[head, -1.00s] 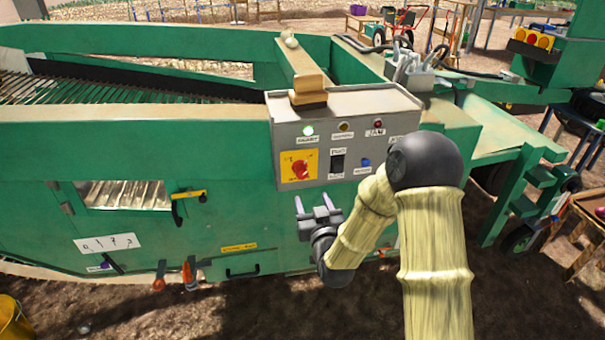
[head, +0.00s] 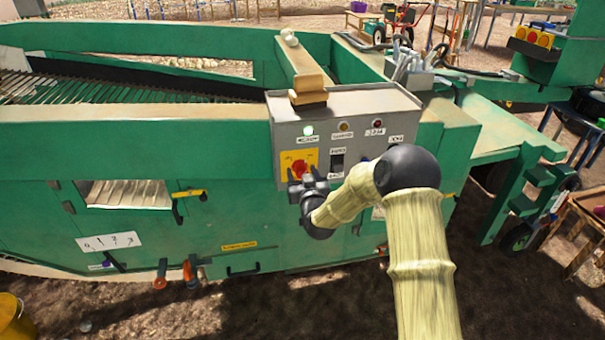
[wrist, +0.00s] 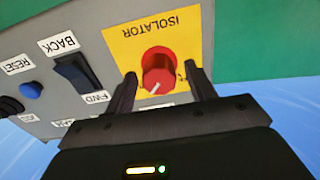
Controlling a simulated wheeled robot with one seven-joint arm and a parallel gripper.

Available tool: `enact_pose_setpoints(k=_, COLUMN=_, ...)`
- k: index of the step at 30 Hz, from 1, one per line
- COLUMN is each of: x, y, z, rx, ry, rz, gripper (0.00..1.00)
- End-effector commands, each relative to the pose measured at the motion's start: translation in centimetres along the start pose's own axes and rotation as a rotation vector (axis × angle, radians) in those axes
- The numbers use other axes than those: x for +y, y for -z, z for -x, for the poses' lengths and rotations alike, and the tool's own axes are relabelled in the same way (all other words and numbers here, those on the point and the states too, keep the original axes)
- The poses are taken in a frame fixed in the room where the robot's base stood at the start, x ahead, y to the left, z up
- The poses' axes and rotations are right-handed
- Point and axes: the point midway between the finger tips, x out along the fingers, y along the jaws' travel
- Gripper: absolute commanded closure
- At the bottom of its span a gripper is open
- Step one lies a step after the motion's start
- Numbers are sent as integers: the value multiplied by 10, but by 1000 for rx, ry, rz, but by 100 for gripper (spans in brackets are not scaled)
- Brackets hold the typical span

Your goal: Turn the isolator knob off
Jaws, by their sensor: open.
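The isolator knob (wrist: 159,72) is red and round with a white pointer mark, on a yellow plate (wrist: 130,42) labelled ISOLATOR. In the head view the knob (head: 299,168) is on the left of the grey control box (head: 375,112), partly hidden by my gripper. My gripper (head: 307,180) is at the plate, just below the knob. In the wrist view my gripper (wrist: 163,90) is open, with one finger on each side of the knob. I cannot tell whether the fingers touch it. A green lamp (head: 308,130) is lit above the plate.
A black BACK/FWD rocker switch (wrist: 78,74) and a blue RESET button (wrist: 31,90) sit beside the yellow plate. A wooden block (head: 308,90) rests at the box's top edge. Green machine panels (head: 130,225) surround the box. Open ground lies in front.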

Motion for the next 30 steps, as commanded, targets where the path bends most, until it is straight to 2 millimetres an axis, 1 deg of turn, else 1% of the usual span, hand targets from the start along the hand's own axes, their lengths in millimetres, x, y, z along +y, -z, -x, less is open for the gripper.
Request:
enact_pose_setpoints(k=6, x=0, y=0, z=0, rx=0, ry=0, rz=0, gripper=45)
enact_pose_setpoints(k=8, x=0, y=0, z=0, rx=0, ry=0, rz=0, gripper=55)
enact_pose_setpoints(k=9, x=0, y=0, z=0, rx=0, ry=0, rz=0, gripper=63)
enact_pose_setpoints(k=13, x=0, y=0, z=0, rx=1, ry=0, rz=0, gripper=88)
enact_pose_setpoints(k=14, x=0, y=0, z=0, rx=1, ry=0, rz=0, gripper=90)
enact_pose_setpoints(k=23, x=0, y=0, z=0, rx=1, ry=0, rz=24, gripper=89)
enact_pose_setpoints(k=30, x=-1, y=-1, z=0, rx=3, ry=0, rz=114, gripper=89)
